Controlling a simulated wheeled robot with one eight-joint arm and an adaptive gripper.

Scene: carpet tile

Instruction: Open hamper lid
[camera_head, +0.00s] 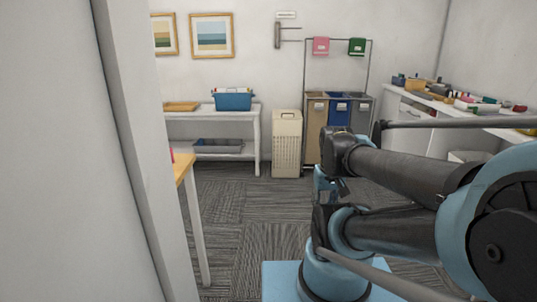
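A tall beige hamper (287,150) with slatted sides stands upright on the carpet against the back wall. Its lid (288,115) is at the top and looks closed, though it is small at this distance. My arm is folded in the right foreground, well in front of the hamper and apart from it. My gripper cannot be made out clearly among the dark and blue arm parts, so its fingers and anything between them are not readable.
A white shelf table (211,114) with a blue bin (233,101) stands left of the hamper. A sorting rack (338,107) stands just right of it. A cluttered counter (451,119) lines the right wall. A wall edge and wooden table (185,168) crowd the left. Carpet (240,205) between is clear.

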